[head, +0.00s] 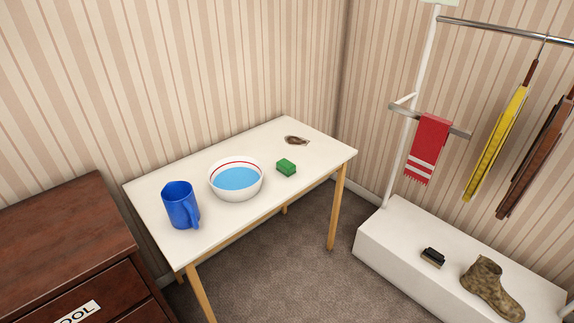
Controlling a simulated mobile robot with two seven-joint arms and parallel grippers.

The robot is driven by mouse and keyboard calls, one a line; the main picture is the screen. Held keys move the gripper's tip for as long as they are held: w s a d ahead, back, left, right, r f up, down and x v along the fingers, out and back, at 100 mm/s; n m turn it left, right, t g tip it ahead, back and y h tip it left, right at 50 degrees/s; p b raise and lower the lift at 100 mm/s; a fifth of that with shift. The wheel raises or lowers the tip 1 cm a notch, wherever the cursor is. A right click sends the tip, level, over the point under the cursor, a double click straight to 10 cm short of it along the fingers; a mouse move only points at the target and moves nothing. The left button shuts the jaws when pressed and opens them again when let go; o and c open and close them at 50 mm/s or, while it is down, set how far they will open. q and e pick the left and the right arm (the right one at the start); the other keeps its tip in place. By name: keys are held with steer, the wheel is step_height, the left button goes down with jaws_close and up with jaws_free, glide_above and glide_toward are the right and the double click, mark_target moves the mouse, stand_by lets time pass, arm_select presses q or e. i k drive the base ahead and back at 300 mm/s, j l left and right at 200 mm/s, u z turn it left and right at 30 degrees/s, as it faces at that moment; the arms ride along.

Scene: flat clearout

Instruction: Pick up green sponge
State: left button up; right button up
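The green sponge (286,168) is a small dark green block. It lies on the white table (318,154) with wooden legs, just right of a white bowl (236,194) that has a red line inside its rim and holds blue liquid. There is a small gap between sponge and bowl. Nothing covers the sponge. Neither of my grippers shows in the head view.
A blue jug (181,204) stands left of the bowl. A small brown object (296,140) lies behind the sponge. A dark wooden drawer unit (62,228) is at left. At right, a rack holds a red towel (428,148) above a white bench (395,238) with a brush and boot.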

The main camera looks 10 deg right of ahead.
mark_target(285, 167)
steer(key=i+l+u, duration=0.35)
steer(key=i+l, duration=0.7)
steer(key=i, duration=0.15)
